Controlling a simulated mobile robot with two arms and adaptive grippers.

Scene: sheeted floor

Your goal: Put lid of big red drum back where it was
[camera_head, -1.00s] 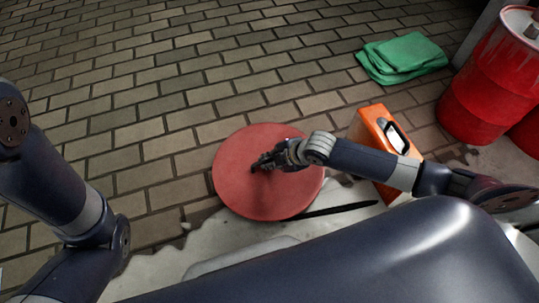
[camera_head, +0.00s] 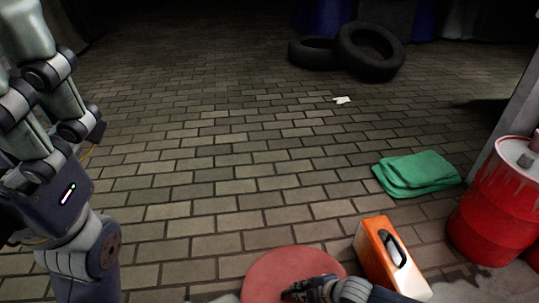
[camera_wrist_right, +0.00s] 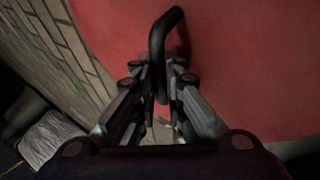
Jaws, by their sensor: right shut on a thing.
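The lid (camera_head: 285,270) is a flat round red disc at the bottom middle of the head view, partly cut off. My right gripper (camera_head: 294,291) is over its middle. In the right wrist view the gripper (camera_wrist_right: 160,92) is shut on the lid's black bent handle (camera_wrist_right: 163,38), with the lid's red face (camera_wrist_right: 245,70) beyond. What lies under the lid is hidden. A red drum (camera_head: 492,212) with a pale top stands at the right edge. My left gripper's grey links and dark joints are at the upper left; its fingertips are not clear.
An orange canister (camera_head: 378,255) stands just right of the lid. A folded green cloth (camera_head: 418,173) lies behind it. Two black tyres (camera_head: 368,72) and a small white scrap (camera_head: 342,100) are farther back. The brick floor (camera_head: 220,165) in the middle is clear.

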